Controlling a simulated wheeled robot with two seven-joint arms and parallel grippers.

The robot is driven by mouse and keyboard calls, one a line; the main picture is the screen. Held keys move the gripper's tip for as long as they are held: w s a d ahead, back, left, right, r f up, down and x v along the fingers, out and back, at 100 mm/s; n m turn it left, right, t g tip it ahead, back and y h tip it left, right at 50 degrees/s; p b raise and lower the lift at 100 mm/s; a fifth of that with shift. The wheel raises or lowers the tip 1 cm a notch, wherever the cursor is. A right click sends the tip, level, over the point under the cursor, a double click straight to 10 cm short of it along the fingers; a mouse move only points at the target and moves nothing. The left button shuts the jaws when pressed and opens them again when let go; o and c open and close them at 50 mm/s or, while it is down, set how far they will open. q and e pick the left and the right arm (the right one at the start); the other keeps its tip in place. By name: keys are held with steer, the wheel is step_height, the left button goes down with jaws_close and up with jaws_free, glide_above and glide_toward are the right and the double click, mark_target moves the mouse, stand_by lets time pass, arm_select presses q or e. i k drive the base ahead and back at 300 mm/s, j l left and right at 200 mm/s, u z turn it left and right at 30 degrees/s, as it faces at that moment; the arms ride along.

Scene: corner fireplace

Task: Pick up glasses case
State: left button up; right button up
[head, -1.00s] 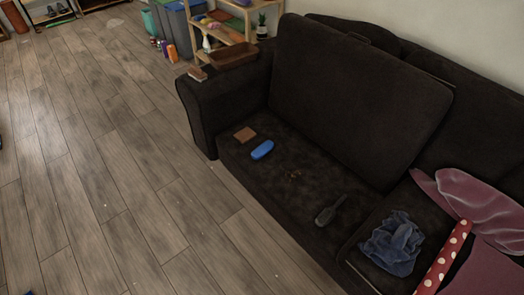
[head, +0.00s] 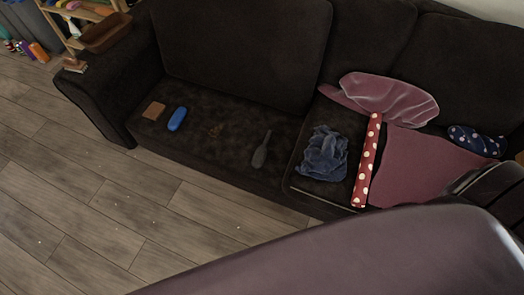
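A small blue oblong (head: 177,118), which looks like the glasses case, lies on the left part of the dark sofa seat (head: 215,165). It lies just right of a small brown square item (head: 154,110), with a narrow gap between them. Nothing covers it. I see neither of my grippers in the head view.
A dark brush-like item (head: 262,150), crumpled blue cloth (head: 323,153), red polka-dot roll (head: 368,160), pink cloth (head: 385,98) and navy spotted item (head: 474,140) lie further right on the sofa. A large dark purplish surface (head: 350,262) fills the lower right foreground. Floor (head: 90,205) at left is clear.

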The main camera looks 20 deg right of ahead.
mark_target(178, 117)
steer(key=i+j+z, duration=0.15)
steer(key=z, duration=0.35)
steer(key=i+j+z, duration=0.3)
steer(key=z, duration=0.2)
